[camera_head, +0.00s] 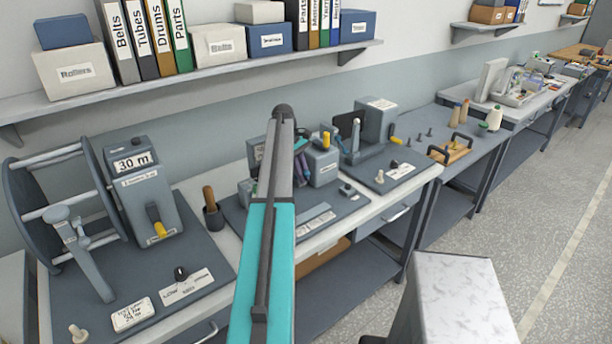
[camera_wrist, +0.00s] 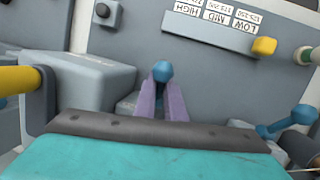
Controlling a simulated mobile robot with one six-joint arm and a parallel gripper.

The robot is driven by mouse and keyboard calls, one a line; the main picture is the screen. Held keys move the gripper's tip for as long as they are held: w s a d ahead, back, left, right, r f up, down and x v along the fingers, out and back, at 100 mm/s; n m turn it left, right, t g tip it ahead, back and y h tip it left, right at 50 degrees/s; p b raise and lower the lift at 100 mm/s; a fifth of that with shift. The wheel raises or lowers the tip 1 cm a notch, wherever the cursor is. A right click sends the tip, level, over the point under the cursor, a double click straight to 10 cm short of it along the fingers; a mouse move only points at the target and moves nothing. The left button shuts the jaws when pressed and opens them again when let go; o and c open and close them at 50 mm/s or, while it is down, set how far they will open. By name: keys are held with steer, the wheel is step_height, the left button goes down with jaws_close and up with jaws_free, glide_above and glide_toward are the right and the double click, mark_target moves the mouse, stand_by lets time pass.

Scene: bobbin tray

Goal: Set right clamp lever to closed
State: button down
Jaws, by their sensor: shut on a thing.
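In the wrist view my gripper (camera_wrist: 163,100) has two purple fingers shut on a lever with a round blue knob (camera_wrist: 162,71). The knob shows just beyond the fingertips; the rest of this lever is hidden by the fingers. A second blue lever (camera_wrist: 285,122) stands apart at the right, tilted, with its blue end up. I cannot tell from the pictures which of the two is the right clamp lever, or whether the held one is open or closed. In the head view my arm covers most of the gripper and both levers are hidden or too small to tell.
A grey housing (camera_wrist: 90,80) with a yellow handle (camera_wrist: 18,79) stands left of my gripper. A yellow knob (camera_wrist: 264,46) sits beside a HIGH, MID, LOW label (camera_wrist: 212,22). In the head view a shelf (camera_head: 200,74) runs above the bench and a reel stand (camera_head: 75,250) is at left.

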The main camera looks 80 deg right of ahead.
steer(key=shift+s+a+f, duration=0.1)
steer(key=shift+s+a, duration=0.05)
steer(key=shift+s, duration=0.15)
steer(key=c, duration=2)
jaws_free()
steer(key=shift+o, duration=0.9)
steer(key=shift+w, duration=0.15)
steer(key=shift+b+v, duration=0.35)
steer(key=shift+v, duration=0.5)
steer(key=b+v, duration=0.1)
steer(key=v, duration=1.1)
steer(key=shift+b, duration=0.3)
